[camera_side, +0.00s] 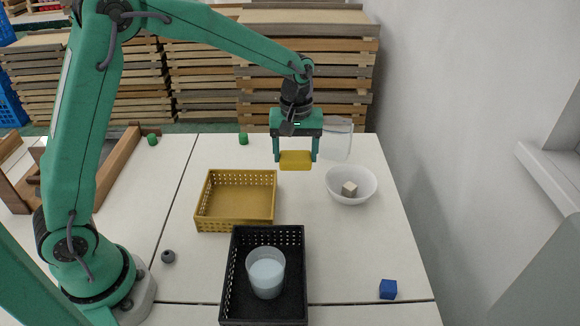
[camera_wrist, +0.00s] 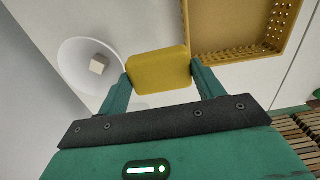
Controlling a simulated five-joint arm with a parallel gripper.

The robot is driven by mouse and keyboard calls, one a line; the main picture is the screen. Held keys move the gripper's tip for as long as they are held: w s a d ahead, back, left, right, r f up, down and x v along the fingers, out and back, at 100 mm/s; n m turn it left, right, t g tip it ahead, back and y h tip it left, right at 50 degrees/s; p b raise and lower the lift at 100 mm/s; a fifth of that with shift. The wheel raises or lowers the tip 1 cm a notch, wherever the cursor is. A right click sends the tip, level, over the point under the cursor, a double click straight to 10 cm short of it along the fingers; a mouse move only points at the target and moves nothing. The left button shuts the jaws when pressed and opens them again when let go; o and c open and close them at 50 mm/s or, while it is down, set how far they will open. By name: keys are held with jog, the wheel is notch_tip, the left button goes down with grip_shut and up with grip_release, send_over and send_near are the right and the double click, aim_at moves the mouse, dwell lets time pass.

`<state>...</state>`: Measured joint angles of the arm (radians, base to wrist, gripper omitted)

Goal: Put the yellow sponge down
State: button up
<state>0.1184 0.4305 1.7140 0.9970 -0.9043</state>
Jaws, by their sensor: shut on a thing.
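The yellow sponge (camera_side: 296,160) is held between the two fingers of my gripper (camera_side: 296,153). It hangs above the back part of the white table, between the yellow basket and the white bowl. In the wrist view the sponge (camera_wrist: 159,70) sits between the fingertips of my gripper (camera_wrist: 159,76), with a finger on each side. I cannot tell exactly how high it is above the table.
A yellow basket (camera_side: 236,224) is empty. A white bowl (camera_side: 351,196) holds a beige cube (camera_side: 349,189). A black basket (camera_side: 232,290) holds a cup (camera_side: 266,272). A clear container (camera_side: 336,140) stands behind the bowl. A blue cube (camera_side: 388,289) lies front right. The front right table is mostly clear.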

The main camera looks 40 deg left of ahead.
jog(key=w+a+f, duration=0.1)
jog(key=a+f, duration=0.1)
jog(key=a, duration=0.1)
jog(key=w+a+f, duration=0.2)
jog(key=a, duration=0.2)
jog(key=w+a+f, duration=0.2)
jog(key=a+f, duration=0.1)
jog(key=shift+a, duration=0.25)
jog(key=shift+f, duration=2)
jog(key=shift+f, duration=0.15)
jog(key=o, duration=0.9)
jog(key=shift+o, duration=0.2)
notch_tip(320, 180, up, 12)
jog(key=shift+r, duration=0.2)
